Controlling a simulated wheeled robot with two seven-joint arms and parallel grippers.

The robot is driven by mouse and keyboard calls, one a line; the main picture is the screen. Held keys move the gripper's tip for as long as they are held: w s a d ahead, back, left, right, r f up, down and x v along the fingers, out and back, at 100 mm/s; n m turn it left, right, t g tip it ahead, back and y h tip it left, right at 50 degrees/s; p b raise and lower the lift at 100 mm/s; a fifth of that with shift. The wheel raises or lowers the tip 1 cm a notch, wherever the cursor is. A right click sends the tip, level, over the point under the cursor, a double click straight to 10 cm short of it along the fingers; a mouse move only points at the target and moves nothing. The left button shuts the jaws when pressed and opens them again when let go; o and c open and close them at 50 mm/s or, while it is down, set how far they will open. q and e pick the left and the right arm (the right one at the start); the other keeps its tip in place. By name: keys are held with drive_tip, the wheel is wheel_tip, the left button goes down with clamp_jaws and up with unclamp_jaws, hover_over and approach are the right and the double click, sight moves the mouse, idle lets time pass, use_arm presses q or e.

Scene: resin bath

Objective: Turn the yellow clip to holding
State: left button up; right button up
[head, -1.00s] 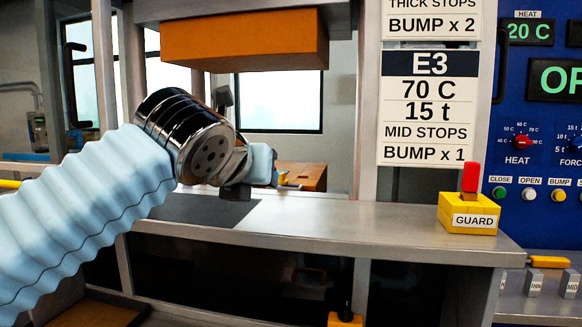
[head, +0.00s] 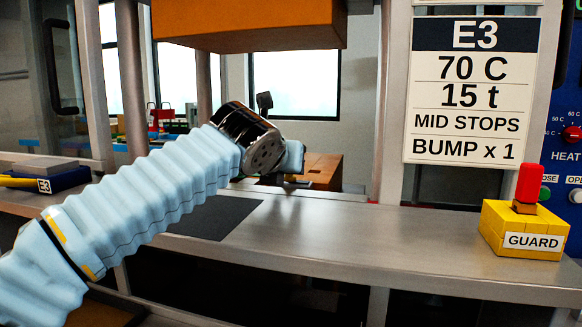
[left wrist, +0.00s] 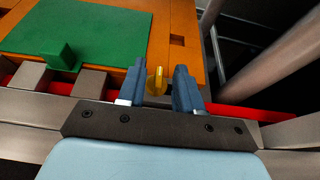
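The yellow clip (left wrist: 156,82) shows in the left wrist view as a small upright tab at the near edge of an orange plate (left wrist: 184,22). My left gripper (left wrist: 160,88) has its two blue fingers apart, one on each side of the clip. A gap shows on the right side of the clip; on the left, I cannot tell whether the finger touches. In the head view my left arm reaches over the grey bench toward an orange block (head: 322,170), and my wrist hides the fingers. My right gripper is in neither view.
A green plate (left wrist: 80,28) lies on the orange plate, with grey metal blocks (left wrist: 88,84) and a red strip in front. In the head view, a large orange block (head: 250,22) hangs above. A yellow GUARD box (head: 525,230) with a red lever stands on the bench (head: 350,235) at right.

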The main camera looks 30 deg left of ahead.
use_arm(q)
drive_tip(key=shift+x, duration=1.4)
clamp_jaws()
